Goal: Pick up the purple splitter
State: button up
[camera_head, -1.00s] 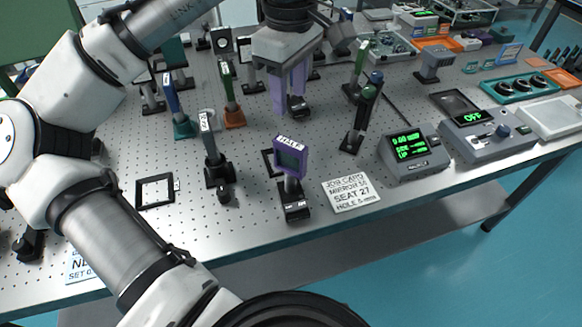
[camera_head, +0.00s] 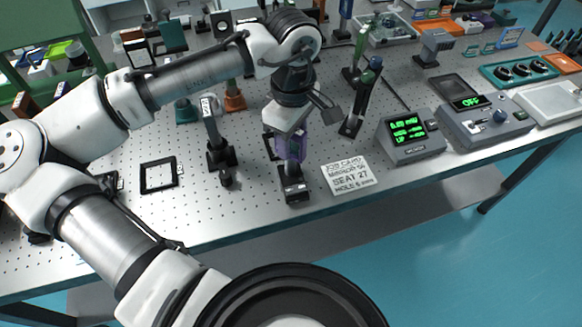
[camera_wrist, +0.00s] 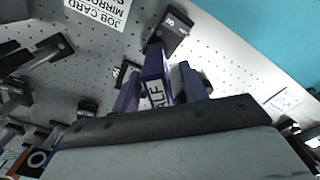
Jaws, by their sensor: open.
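The purple splitter (camera_wrist: 156,92) stands upright on a black post and base near the front edge of the table; its label, partly hidden, ends in "LF". In the head view its base (camera_head: 294,189) shows, while its purple head is largely covered by my gripper. My gripper (camera_head: 291,156) points down from above at the splitter. In the wrist view its two purple fingers stand on either side of the splitter's head, with the head between them. The jaws are open; I cannot tell whether either finger touches it.
A job card (camera_head: 348,175) lies right of the splitter. A black mount (camera_head: 219,150) stands to its left, and an empty square frame (camera_head: 158,175) lies farther left. A green-tagged post (camera_head: 362,95) and a meter with green digits (camera_head: 408,136) stand to the right.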

jog(key=shift+f, duration=0.25)
grip_shut()
jog(key=shift+r, duration=0.1)
dwell(1.2)
